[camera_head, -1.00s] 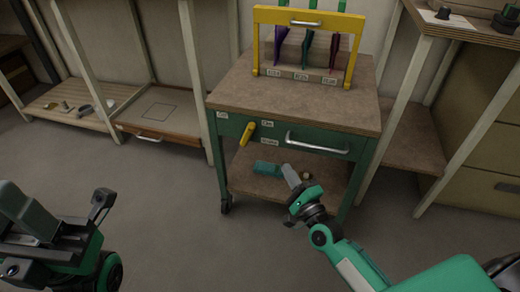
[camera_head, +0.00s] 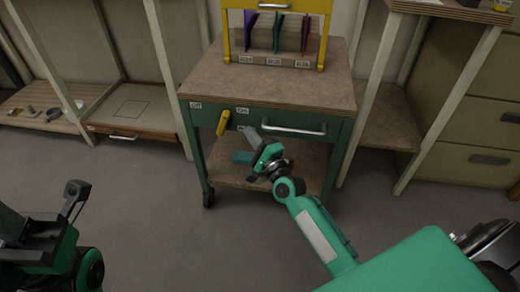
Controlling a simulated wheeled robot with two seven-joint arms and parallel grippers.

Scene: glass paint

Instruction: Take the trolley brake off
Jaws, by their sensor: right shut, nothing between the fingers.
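The green trolley (camera_head: 335,137) stands ahead with a wooden top. A yellow brake lever (camera_head: 222,123) sits on its front panel, left of the drawer handle. It slants, its upper end leaning right towards the On label (camera_head: 243,111); the Off label (camera_head: 196,105) is farther left. My right gripper (camera_head: 246,131) is shut and empty. In the picture it is just right of and slightly below the lever, with a gap between them. It hides part of the panel and lower shelf.
A yellow rack (camera_head: 322,45) with coloured glass sheets stands on the trolley top. A silver drawer handle (camera_head: 295,128) sticks out right of the lever. Benches stand on both sides; the floor in front is clear.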

